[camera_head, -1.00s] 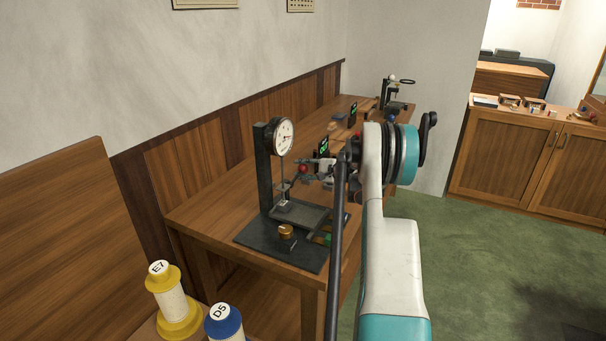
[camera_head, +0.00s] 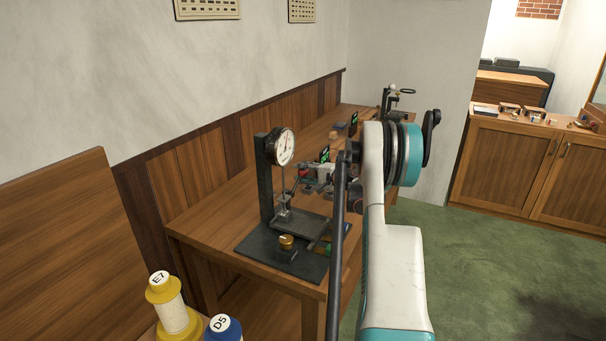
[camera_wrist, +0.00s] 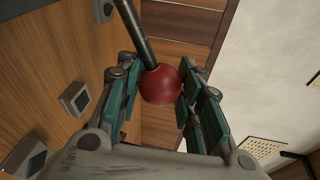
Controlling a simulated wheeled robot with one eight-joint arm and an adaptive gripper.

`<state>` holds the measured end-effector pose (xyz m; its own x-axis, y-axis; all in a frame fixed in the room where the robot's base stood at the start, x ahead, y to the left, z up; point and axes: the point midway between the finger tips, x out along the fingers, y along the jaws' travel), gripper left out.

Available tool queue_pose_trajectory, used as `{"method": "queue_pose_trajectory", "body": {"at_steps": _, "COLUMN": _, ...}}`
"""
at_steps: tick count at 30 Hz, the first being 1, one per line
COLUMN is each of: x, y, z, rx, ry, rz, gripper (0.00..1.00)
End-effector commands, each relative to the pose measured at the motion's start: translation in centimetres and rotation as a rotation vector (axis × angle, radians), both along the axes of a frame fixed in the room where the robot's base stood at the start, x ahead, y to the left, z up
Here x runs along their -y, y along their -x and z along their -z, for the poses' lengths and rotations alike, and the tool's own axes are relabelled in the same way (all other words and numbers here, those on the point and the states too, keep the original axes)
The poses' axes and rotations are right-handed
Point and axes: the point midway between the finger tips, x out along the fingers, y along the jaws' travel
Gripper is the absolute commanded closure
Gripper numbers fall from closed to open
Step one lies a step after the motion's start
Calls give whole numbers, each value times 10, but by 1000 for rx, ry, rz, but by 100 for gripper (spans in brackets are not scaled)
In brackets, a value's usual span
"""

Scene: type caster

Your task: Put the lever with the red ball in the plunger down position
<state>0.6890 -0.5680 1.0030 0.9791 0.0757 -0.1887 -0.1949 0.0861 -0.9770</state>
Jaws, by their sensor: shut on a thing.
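A dial gauge (camera_head: 281,147) with a white face stands on a dark post above a black base plate (camera_head: 262,255). A thin plunger rod (camera_head: 283,188) hangs below the dial to a small foot over the raised platform. The lever's red ball (camera_head: 303,172) is beside the post, to its right. In the wrist view the red ball (camera_wrist: 160,86) sits at the end of the dark lever rod (camera_wrist: 136,32). My gripper (camera_wrist: 160,92) has its two green-padded fingers around the ball, shut on it. In the head view my gripper (camera_head: 318,174) is small and partly hidden by my arm.
A brass knob (camera_head: 287,242) is on the base plate's front. Small displays (camera_head: 324,154) stand farther along the wooden bench (camera_head: 205,231). A yellow spool (camera_head: 173,306) and a blue spool (camera_head: 223,327) are close at lower left. Green floor (camera_head: 480,270) is open at right.

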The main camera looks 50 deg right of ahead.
Motion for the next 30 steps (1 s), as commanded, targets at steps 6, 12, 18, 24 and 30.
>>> {"method": "queue_pose_trajectory", "body": {"at_steps": 6, "x": -1, "y": -1, "z": -1, "rx": 1, "ry": -2, "rz": -4, "gripper": 46}}
{"method": "queue_pose_trajectory", "body": {"at_steps": 12, "x": -1, "y": 0, "z": 0, "rx": 0, "ry": -1, "rz": -2, "gripper": 46}}
{"method": "queue_pose_trajectory", "body": {"at_steps": 18, "x": 0, "y": 5, "z": -1, "rx": 0, "ry": -1, "rz": -1, "gripper": 46}}
{"method": "queue_pose_trajectory", "body": {"at_steps": 24, "x": 3, "y": 36, "z": -7, "rx": 0, "ry": -2, "rz": 1, "gripper": 46}}
{"method": "queue_pose_trajectory", "body": {"at_steps": 30, "x": 7, "y": 76, "z": -15, "rx": 1, "ry": -2, "rz": 1, "gripper": 46}}
